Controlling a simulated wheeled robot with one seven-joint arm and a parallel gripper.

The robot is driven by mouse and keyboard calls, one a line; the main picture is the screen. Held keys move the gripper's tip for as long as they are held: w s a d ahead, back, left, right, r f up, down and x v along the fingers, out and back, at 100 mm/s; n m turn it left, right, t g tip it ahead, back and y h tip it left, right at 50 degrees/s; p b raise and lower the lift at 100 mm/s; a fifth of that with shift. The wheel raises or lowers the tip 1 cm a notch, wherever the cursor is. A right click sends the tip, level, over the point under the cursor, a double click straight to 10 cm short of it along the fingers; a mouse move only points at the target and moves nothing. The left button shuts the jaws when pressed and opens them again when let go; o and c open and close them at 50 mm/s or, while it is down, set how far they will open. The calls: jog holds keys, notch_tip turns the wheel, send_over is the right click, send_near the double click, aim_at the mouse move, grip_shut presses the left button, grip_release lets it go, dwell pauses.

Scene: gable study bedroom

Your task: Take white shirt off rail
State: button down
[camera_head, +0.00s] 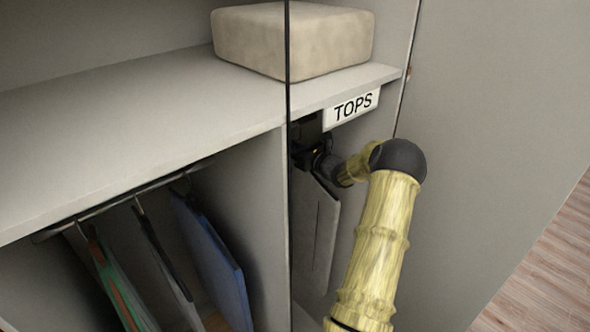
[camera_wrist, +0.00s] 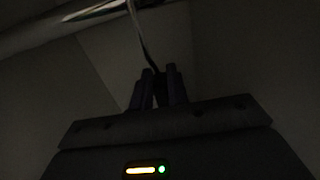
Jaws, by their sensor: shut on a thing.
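In the head view a flat pale garment, which looks like the white shirt (camera_head: 318,235), hangs in the narrow right compartment under the TOPS label (camera_head: 353,106). My gripper (camera_head: 312,152) is in that compartment at the garment's top edge, partly in shadow. In the dark wrist view a rail (camera_wrist: 65,28) crosses the upper left, and a thin hanger hook (camera_wrist: 140,35) runs from it down to my gripper (camera_wrist: 160,78). The fingers are shut on the hook's stem. The hook still appears to be over the rail. The shirt is not clear in the wrist view.
A left compartment holds a rail (camera_head: 100,207) with several hung garments, including a blue one (camera_head: 215,260). A beige box (camera_head: 290,40) sits on the shelf (camera_head: 130,125) above. A grey panel (camera_head: 490,120) stands close right of my arm. Wooden floor (camera_head: 550,265) shows at lower right.

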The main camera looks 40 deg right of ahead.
jog(key=shift+r+b, duration=1.15)
jog(key=shift+r, duration=0.5)
jog(key=s+d+b, duration=0.1)
jog(key=s+b, duration=0.7)
jog(key=s, duration=1)
jog(key=shift+d, duration=0.15)
jog(key=shift+r+p, duration=0.9)
jog(key=shift+r, duration=0.35)
jog(key=shift+s, duration=0.1)
jog(key=s, duration=0.6)
jog(key=shift+s+d, duration=0.3)
jog(key=shift+s, duration=0.1)
jog(key=shift+p, duration=0.3)
